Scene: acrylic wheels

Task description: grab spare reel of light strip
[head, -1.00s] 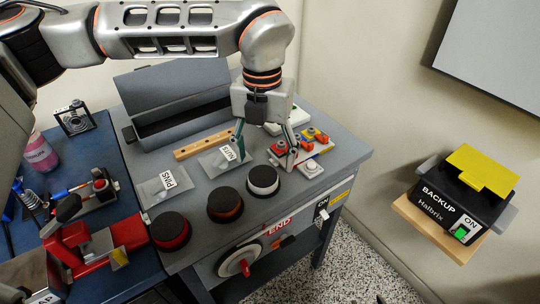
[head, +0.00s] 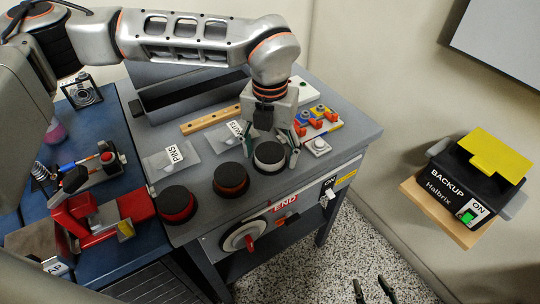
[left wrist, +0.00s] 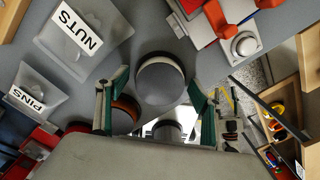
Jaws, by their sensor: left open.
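Three round reel-like discs with dark tops stand in a row along the bench's front: one red-sided (head: 176,205), one orange-sided (head: 231,180) and one white-sided (head: 270,157). No label tells which is the spare reel. My left gripper (head: 271,148) points down, open, with its fingers on either side of the white-sided disc. In the left wrist view the white-sided disc (left wrist: 160,80) lies between the spread green-padded fingers, and the orange-sided one (left wrist: 125,113) is partly hidden behind a finger. I cannot tell contact. My right gripper (head: 373,291) shows only two separated fingertips at the bottom edge.
Bags marked NUTS (head: 226,136) and PINS (head: 172,158) lie behind the discs. A board with coloured blocks (head: 318,125) is close right of the left gripper. A red clamp-like tool (head: 90,220) stands left. A BACKUP box (head: 468,185) sits on a wall shelf.

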